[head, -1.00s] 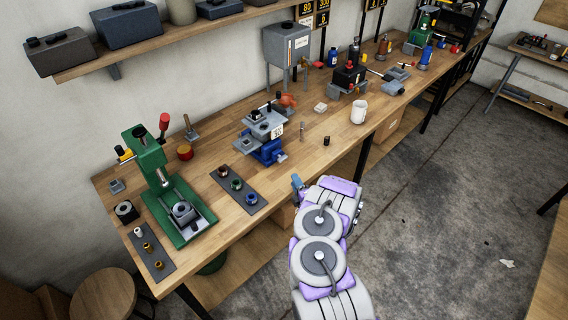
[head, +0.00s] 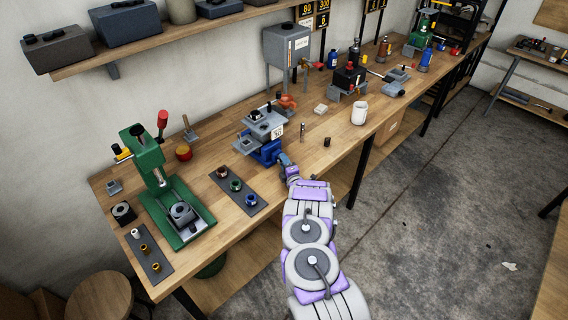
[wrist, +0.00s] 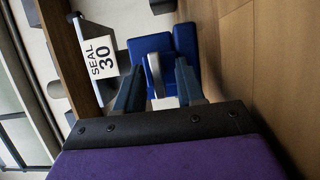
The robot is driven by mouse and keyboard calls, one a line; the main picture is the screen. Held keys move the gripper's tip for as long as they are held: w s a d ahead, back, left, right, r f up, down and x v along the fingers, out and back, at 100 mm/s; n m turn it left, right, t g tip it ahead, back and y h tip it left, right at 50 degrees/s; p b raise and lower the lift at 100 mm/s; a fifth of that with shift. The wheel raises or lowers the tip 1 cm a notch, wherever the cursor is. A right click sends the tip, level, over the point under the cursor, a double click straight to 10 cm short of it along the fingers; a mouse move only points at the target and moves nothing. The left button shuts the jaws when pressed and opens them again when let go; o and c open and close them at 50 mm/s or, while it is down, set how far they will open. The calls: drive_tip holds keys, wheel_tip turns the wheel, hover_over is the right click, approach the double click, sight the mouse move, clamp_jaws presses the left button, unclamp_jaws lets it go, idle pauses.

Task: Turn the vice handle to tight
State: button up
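The blue vice (head: 266,153) stands at the bench's front edge, under a grey fixture, in the head view. In the wrist view its blue body (wrist: 150,47) lies straight ahead of my gripper (wrist: 158,75). The grey vice handle (wrist: 155,75) shows as a short bar between my two fingers, with gaps visible on both sides. My fingers are apart; I cannot tell whether either touches the handle. In the head view my gripper (head: 283,160) is at the front of the vice, and the handle is hidden there.
A white "SEAL 30" tag (wrist: 100,58) hangs beside the vice. A dark mat (head: 233,186) with several fittings lies to the left.

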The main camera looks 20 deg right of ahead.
drive_tip(key=shift+c, duration=0.3)
clamp_jaws()
drive_tip(key=shift+m+p, duration=0.35)
drive_tip(key=shift+m, duration=0.15)
idle(0.7)
drive_tip(key=shift+d+r+m+g+p, duration=0.15)
drive_tip(key=shift+m+g+p, duration=0.1)
drive_tip(key=shift+m+g, duration=0.25)
drive_tip(key=shift+a+r+m+g+p, duration=0.1)
drive_tip(key=shift+m+g+p, duration=0.2)
drive_tip(key=shift+m, duration=0.4)
drive_tip(key=m+g+y, duration=0.1)
drive_tip(key=m, duration=0.2)
drive_tip(key=shift+d+y+b, duration=0.15)
drive_tip(key=shift+y+b, duration=0.15)
drive_tip(key=shift+y, duration=0.1)
drive_tip(key=m+g, duration=0.1)
drive_tip(key=m+y, duration=0.1)
drive_tip(key=m, duration=0.1)
drive_tip(key=shift+d+m+g+y+b, duration=0.15)
drive_tip(key=shift+m+g+y+b, duration=0.15)
drive_tip(key=shift+g+b, duration=0.1)
drive_tip(key=m+g+y+b, duration=0.1)
drive_tip(key=m+y, duration=0.1)
drive_tip(key=m, duration=0.1)
drive_tip(key=shift+w+r, duration=0.1)
drive_tip(key=shift+m, duration=0.3)
